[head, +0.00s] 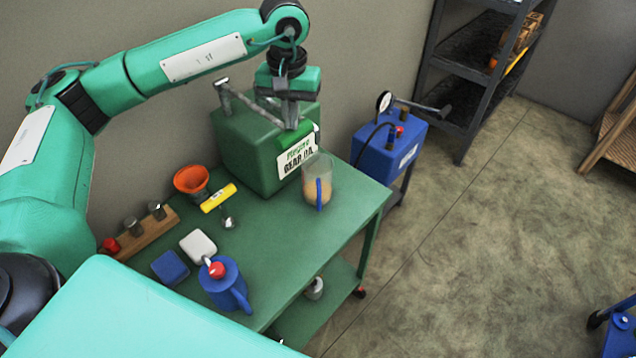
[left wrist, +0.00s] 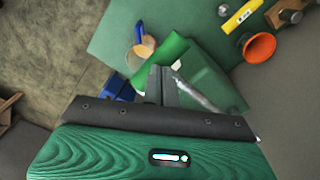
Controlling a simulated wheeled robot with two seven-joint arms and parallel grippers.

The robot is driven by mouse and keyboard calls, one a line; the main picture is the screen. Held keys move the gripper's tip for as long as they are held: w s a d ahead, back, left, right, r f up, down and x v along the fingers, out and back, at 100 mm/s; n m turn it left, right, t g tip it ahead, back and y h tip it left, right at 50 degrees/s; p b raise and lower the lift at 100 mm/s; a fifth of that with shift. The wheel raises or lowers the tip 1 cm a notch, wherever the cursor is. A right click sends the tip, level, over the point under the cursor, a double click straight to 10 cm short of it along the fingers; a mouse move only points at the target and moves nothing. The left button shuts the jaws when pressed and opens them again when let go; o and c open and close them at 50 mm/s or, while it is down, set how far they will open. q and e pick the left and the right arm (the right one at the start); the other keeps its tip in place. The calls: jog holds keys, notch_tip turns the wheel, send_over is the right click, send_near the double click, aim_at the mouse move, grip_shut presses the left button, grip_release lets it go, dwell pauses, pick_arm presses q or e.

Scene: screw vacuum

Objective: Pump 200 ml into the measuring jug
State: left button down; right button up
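A green box-shaped pump can (head: 247,145) labelled GEAR OIL stands at the table's back. A grey lever (head: 252,108) crosses its top and ends in a green cylindrical grip (head: 297,136). The grip also shows in the left wrist view (left wrist: 170,50). The clear measuring jug (head: 314,175) with a blue handle stands just right of the can, with tan liquid inside; it also shows in the left wrist view (left wrist: 139,54). My left gripper (head: 291,124) points down, its fingertips at the grip; their closure is unclear. My right gripper is not in view.
On the green table (head: 270,240) stand an orange funnel (head: 191,180), a yellow tool (head: 218,197), a blue can (head: 226,287), a white block (head: 197,246) and a wooden rack (head: 150,230). A blue pump unit (head: 390,150) stands beyond the right edge. The table's middle is clear.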

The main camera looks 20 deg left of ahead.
pick_arm(q)
notch_tip(320, 180, up, 4)
jog(key=shift+a+r+p, duration=0.1)
jog(key=shift+r+p, duration=0.15)
jog(key=shift+p, duration=0.65)
notch_tip(320, 180, up, 4)
jog(key=shift+r+p, duration=0.1)
jog(key=shift+p, duration=0.75)
